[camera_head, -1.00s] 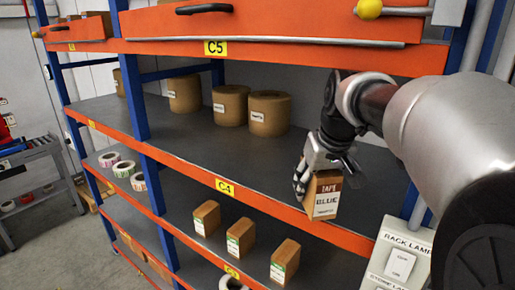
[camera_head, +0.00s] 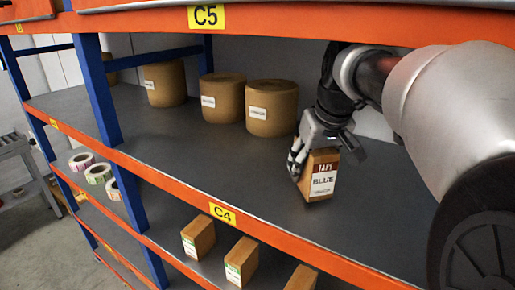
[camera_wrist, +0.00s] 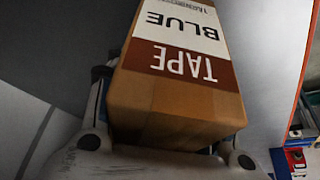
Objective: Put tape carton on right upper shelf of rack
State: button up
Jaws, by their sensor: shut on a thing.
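The tape carton (camera_head: 320,178) is a brown box with a white and dark red label reading TAPE BLUE. My gripper (camera_head: 303,165) is shut on it from the upper left side. The carton is upright over the right part of the C4 shelf (camera_head: 225,165) of the rack; I cannot tell whether its bottom touches the shelf. In the wrist view the carton (camera_wrist: 180,85) fills the middle, between the fingers of my gripper (camera_wrist: 165,140), with its label upside down.
Large brown rolls (camera_head: 271,108) stand at the back of the same shelf, left of the carton. Several small cartons (camera_head: 198,238) stand on the shelf below. The orange C5 beam (camera_head: 270,22) runs above. The shelf's front middle is clear.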

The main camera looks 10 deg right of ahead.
jog(key=shift+f, duration=0.65)
jog(key=shift+s+r, duration=0.25)
jog(key=shift+s, duration=0.3)
jog(key=shift+s+r, duration=0.25)
jog(key=shift+s, duration=0.25)
jog(key=shift+w+f, duration=0.1)
jog(key=shift+w, duration=0.1)
jog(key=o, duration=0.8)
jog(key=shift+w+f, duration=0.25)
jog(key=shift+w, duration=0.05)
jog(key=o, duration=0.4)
jog(key=shift+s+r, duration=0.15)
jog(key=shift+s, duration=0.1)
jog(key=shift+o, duration=0.6)
jog(key=shift+w, duration=0.15)
jog(key=shift+r, duration=0.2)
